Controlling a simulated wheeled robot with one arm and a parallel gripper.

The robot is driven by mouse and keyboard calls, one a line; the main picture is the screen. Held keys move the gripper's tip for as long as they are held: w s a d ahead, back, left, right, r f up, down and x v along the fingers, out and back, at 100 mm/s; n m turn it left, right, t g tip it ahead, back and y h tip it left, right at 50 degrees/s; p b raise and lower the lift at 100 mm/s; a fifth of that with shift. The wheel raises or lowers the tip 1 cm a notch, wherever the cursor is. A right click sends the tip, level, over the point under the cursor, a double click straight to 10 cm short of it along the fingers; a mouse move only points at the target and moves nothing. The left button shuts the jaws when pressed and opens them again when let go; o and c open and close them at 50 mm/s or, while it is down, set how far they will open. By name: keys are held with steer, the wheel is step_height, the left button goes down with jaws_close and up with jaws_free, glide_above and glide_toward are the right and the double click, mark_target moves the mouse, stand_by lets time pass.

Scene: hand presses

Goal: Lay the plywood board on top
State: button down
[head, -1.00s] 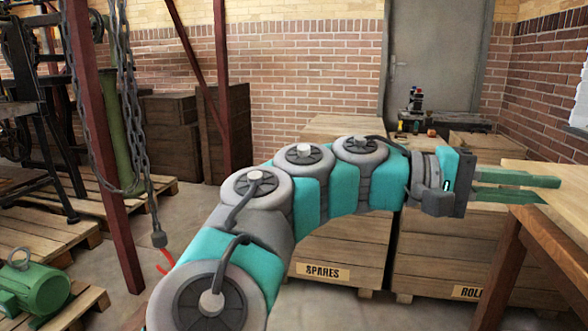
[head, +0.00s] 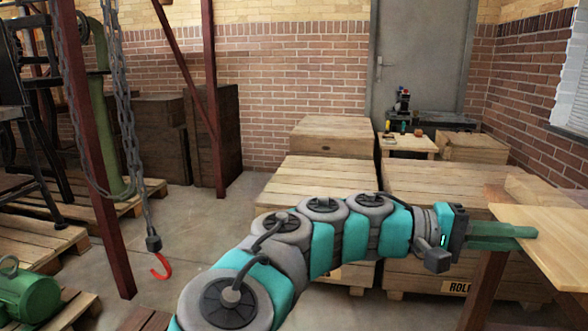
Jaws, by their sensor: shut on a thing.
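The plywood board (head: 560,252) is a flat, pale sheet at the right edge of the head view, where its far part is cut off. My gripper (head: 525,235) is shut on the board's left edge. Its green upper finger lies over the board's top face. The board looks roughly level, close to a wooden bench (head: 490,285) whose leg shows below it. I cannot tell whether the board touches the bench.
Large wooden crates (head: 430,180) stand behind my arm. A small bench with tools (head: 408,142) is near the grey door. A chain with a red hook (head: 160,266) hangs at left by a red post (head: 98,170). A green motor (head: 28,298) sits on a pallet.

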steer(key=shift+s+d+f, duration=0.1)
steer(key=shift+f, duration=0.35)
stand_by(0.4)
